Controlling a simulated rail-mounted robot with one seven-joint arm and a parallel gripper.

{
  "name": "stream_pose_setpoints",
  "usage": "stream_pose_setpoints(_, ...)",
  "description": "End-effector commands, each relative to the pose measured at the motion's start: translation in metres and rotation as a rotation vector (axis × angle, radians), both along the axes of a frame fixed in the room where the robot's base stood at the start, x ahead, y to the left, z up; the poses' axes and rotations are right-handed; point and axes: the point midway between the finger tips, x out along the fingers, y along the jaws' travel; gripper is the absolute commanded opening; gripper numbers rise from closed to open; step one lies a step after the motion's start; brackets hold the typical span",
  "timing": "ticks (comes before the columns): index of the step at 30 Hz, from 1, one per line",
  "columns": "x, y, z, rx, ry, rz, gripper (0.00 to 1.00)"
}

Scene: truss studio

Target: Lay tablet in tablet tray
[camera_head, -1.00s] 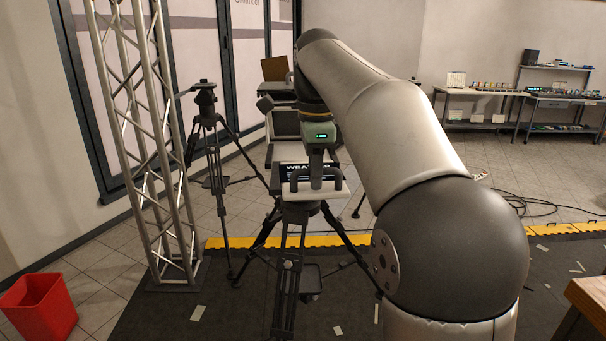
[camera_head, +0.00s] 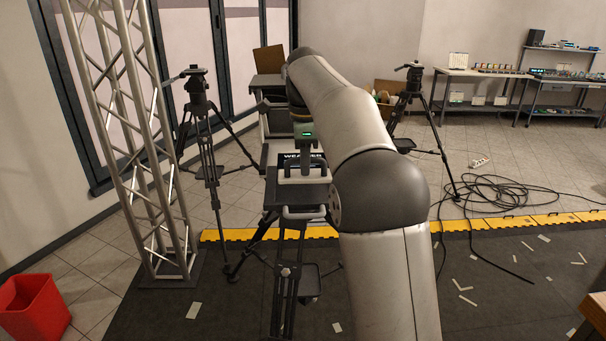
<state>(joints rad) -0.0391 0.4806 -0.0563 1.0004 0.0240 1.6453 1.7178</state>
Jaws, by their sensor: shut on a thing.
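The tablet (camera_head: 297,157) has a dark screen with the pale word "WEATHER" and shows just past my gripper (camera_head: 302,172). My gripper hangs from the wrist with a small green light and is shut on the tablet's near edge. A dark flat support (camera_head: 280,197), which looks like the tablet tray, tops the middle tripod with a pale handle-like bar at its near edge. The tablet appears over or just behind the far part of this support. I cannot tell whether they touch. My arm hides the area to the right.
Tripods stand at left (camera_head: 205,130) and back right (camera_head: 410,95). A truss tower (camera_head: 140,150) and red bin (camera_head: 33,309) are at left. Cables (camera_head: 490,195) lie on the floor beyond the yellow edging (camera_head: 545,219). Benches (camera_head: 475,85) line the back wall.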

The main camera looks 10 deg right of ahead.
Motion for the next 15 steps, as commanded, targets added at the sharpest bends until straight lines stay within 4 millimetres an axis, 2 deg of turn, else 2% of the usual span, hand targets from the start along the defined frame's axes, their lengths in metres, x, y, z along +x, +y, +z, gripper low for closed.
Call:
stream_pose_setpoints(3,0.017,-0.002,-0.02,0.0,0.002,-0.001,0.0)
stream_pose_setpoints(6,0.025,-0.003,-0.031,0.0,0.001,0.0,0.0)
stream_pose_setpoints(11,0.033,-0.003,-0.041,0.0,0.001,0.0,0.0)
stream_pose_setpoints(15,0.038,-0.004,-0.061,0.0,0.003,0.0,0.0)
